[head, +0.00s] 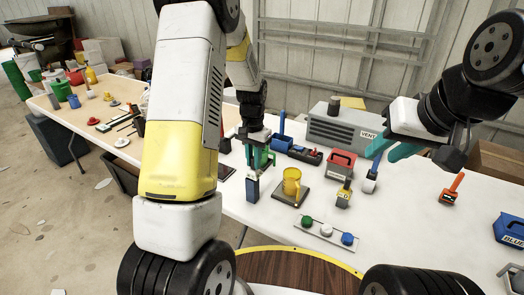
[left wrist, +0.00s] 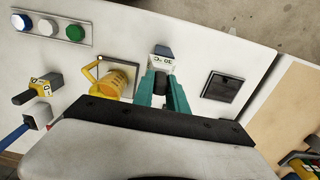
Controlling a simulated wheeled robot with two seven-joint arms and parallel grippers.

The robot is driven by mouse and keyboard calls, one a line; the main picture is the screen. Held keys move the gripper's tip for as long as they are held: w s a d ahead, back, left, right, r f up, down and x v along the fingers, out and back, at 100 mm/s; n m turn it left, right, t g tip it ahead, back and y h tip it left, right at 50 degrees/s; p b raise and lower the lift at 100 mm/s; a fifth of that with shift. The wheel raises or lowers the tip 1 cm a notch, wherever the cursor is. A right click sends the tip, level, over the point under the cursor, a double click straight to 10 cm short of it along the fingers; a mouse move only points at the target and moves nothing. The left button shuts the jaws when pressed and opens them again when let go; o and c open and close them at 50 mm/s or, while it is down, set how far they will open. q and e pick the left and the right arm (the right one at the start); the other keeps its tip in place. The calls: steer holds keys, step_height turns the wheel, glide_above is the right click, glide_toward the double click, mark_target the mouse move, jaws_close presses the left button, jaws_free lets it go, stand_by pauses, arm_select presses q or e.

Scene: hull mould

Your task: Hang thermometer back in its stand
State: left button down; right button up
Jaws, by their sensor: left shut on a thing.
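My left gripper (head: 258,158) is shut on a small upright blue block (head: 252,188) above the table, left of a yellow mug-like holder. In the left wrist view, the held thing (left wrist: 162,62) has a white face with dark characters that look like a °C reading, so it appears to be the thermometer. The yellow holder (head: 291,181) stands on a dark square plate and also shows in the left wrist view (left wrist: 112,80). I cannot tell for sure which thing is the stand. My right gripper (head: 380,153) is open and empty above the table's right part.
A dark square tray (left wrist: 221,87) lies beside the held thing. A panel with green, white and blue buttons (head: 326,232) is near the front edge. A grey VENT box (head: 340,130), a red box (head: 341,163) and a blue box (head: 510,229) stand around.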

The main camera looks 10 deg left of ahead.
arm_select(q)
steer(key=shift+f, duration=0.25)
steer(key=shift+f, duration=0.1)
steer(key=c, duration=1.3)
jaws_free()
steer(key=shift+c, duration=0.2)
step_height(320, 180, up, 12)
steer(key=s+r+n+t+h, duration=0.1)
steer(key=s+r+t, duration=0.1)
steer(key=s+r, duration=0.75)
steer(key=s+d+r+n+t, duration=0.1)
steer(key=s+r+t, duration=0.1)
steer(key=s, duration=0.5)
steer(key=s+d+r+n+t+h, duration=0.1)
steer(key=s+r+t, duration=0.1)
steer(key=s, duration=0.5)
steer(key=shift+s, duration=0.4)
